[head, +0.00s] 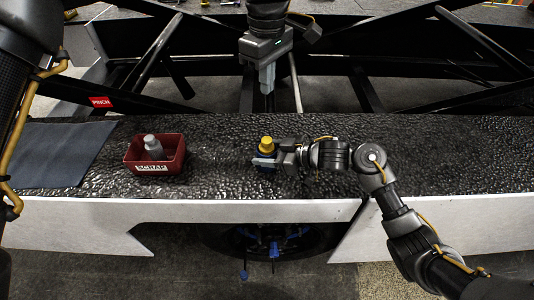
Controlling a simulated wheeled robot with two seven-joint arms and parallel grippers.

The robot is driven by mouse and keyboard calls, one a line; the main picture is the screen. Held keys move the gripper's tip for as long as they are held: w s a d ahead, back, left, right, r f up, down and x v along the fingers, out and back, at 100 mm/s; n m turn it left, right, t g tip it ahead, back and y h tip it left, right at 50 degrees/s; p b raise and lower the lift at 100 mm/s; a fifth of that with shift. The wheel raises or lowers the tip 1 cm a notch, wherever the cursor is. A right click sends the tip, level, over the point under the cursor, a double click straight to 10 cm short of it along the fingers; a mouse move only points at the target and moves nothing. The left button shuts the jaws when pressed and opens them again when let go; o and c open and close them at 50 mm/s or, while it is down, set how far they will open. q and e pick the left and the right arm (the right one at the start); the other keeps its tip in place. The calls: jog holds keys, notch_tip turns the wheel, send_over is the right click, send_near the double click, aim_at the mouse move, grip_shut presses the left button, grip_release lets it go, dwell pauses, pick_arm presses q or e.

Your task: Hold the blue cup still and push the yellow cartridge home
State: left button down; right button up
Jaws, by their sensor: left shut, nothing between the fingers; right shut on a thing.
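The yellow cartridge (266,144) stands upright in the top of the blue cup (265,154), with its upper part showing above the rim. My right gripper (265,161) comes in from the right and is shut on the blue cup, hiding part of it. The cup is on the black textured surface. My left gripper (267,86) points down, shut and empty, above and apart from the cartridge in the picture. How deep the cartridge sits inside the cup is hidden.
A red scrap bin (172,166) with a grey bottle-like part (153,146) in it stands to the left. A dark mat (55,153) lies at far left. The black belt surface (440,150) is clear at right. Dark frame bars cross behind it.

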dwell(0.4)
jog(key=o, duration=1.2)
jog(key=v, duration=1.2)
